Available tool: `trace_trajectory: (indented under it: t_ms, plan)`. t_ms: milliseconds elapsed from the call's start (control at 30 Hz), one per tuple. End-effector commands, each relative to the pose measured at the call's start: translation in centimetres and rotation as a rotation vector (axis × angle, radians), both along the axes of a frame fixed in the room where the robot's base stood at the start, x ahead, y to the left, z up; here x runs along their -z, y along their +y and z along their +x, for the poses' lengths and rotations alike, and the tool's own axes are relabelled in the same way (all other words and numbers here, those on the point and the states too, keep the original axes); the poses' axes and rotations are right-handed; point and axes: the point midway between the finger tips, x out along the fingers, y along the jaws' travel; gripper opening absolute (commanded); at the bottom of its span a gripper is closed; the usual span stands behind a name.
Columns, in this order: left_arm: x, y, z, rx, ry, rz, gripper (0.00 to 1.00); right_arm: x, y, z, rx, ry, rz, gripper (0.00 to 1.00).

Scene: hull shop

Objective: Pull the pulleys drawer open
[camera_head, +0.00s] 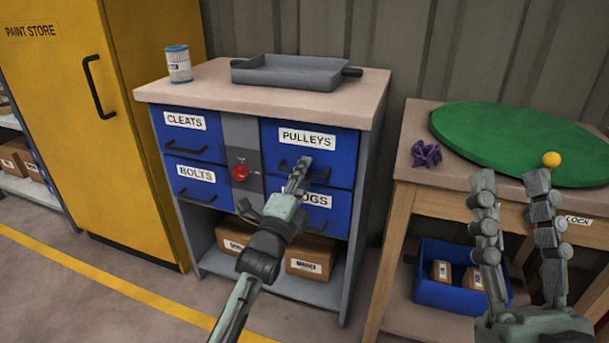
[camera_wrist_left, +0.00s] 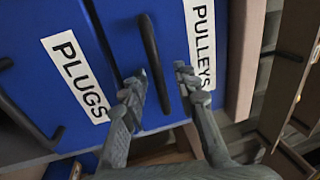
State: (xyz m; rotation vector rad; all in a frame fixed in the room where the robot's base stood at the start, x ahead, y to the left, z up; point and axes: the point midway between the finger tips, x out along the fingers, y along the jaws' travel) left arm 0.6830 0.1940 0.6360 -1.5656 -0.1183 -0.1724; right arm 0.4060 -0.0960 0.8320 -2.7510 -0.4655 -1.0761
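The pulleys drawer (camera_head: 275,157) is a blue front labelled PULLEYS, at the upper right of the cabinet. It looks shut, level with the fronts around it. Its dark bar handle (camera_wrist_left: 150,50) shows in the left wrist view, below the label in the drawer's own sense. My left gripper (camera_head: 299,172) is at this handle, partly hiding it in the head view. In the left wrist view its fingers (camera_wrist_left: 162,75) are apart on either side of the handle, the left-hand finger closer to it. My right gripper (camera_head: 510,182) is open and empty, before the right-hand bench.
The plugs drawer (camera_head: 338,222) is directly below, cleats (camera_head: 195,143) and bolts (camera_head: 205,182) drawers to the left. A red knob (camera_head: 240,173) sits between columns. A grey tray (camera_head: 290,77) and a can (camera_head: 178,64) stand on top. The bench (camera_head: 397,200) is close on the right.

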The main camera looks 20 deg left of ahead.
Motion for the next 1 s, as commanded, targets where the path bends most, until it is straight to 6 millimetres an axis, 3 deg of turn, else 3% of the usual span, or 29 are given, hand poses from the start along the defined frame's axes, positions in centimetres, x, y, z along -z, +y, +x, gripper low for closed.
trace_trajectory:
  t_ms: [300,567,1000]
  plan:
    - [-0.04,-0.02,0.38,0.0,0.001,-0.001,0.3,-0.08,-0.07,-0.07,0.001,-0.007,0.002,0.4]
    - [-0.05,-0.01,0.36,0.0,0.001,-0.001,0.0,-0.06,-0.07,-0.05,0.001,-0.007,0.002,0.4]
    - [-0.05,-0.01,0.31,0.0,0.001,-0.001,0.0,-0.08,-0.06,-0.03,0.001,-0.005,0.001,0.4]
